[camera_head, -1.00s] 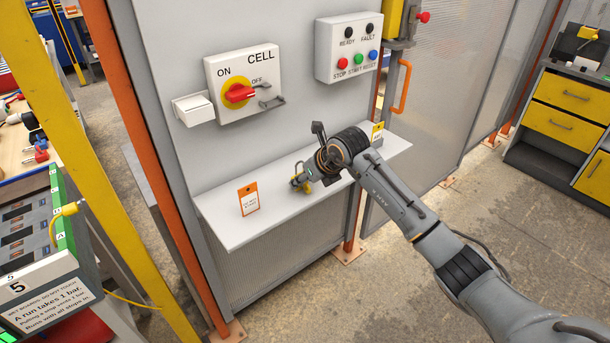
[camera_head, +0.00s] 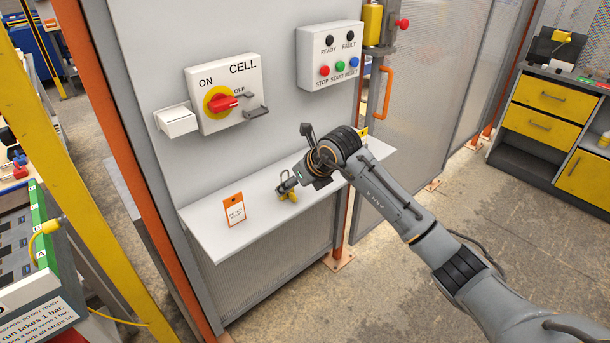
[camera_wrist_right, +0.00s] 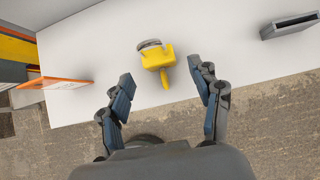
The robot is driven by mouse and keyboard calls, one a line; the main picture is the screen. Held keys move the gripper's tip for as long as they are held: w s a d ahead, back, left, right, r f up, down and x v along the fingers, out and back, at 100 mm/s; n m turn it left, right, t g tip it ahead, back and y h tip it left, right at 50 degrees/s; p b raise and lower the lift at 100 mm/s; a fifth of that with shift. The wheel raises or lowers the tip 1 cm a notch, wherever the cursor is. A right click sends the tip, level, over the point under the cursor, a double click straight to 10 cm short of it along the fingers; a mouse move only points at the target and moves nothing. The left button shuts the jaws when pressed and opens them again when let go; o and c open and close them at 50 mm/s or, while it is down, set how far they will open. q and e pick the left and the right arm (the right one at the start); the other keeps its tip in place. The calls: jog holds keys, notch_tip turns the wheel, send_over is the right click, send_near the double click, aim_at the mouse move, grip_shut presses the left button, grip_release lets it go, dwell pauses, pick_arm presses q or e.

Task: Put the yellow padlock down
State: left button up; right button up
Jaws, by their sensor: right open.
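The yellow padlock (camera_head: 288,196) is on the white shelf (camera_head: 225,240) below the switch panel. In the right wrist view the padlock (camera_wrist_right: 157,60) shows whole, with a grey shackle at its upper edge, against the bare white surface. My right gripper (camera_wrist_right: 161,82) is open, with its blue-padded fingers spread on either side of the view and apart from the padlock. In the head view my right gripper (camera_head: 287,186) is just above and beside the padlock, partly covering it. My left gripper is not in view.
An orange tag card (camera_head: 233,210) stands on the shelf left of the padlock. A dark slotted holder (camera_wrist_right: 290,25) is to its right. The red rotary switch (camera_head: 223,103) and button box (camera_head: 335,55) are on the wall above. The shelf's left end is bare.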

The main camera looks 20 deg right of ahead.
jog(key=b+v, duration=0.1)
jog(key=v, duration=0.8)
jog(key=shift+s+r, duration=0.1)
jog(key=shift+s, duration=0.05)
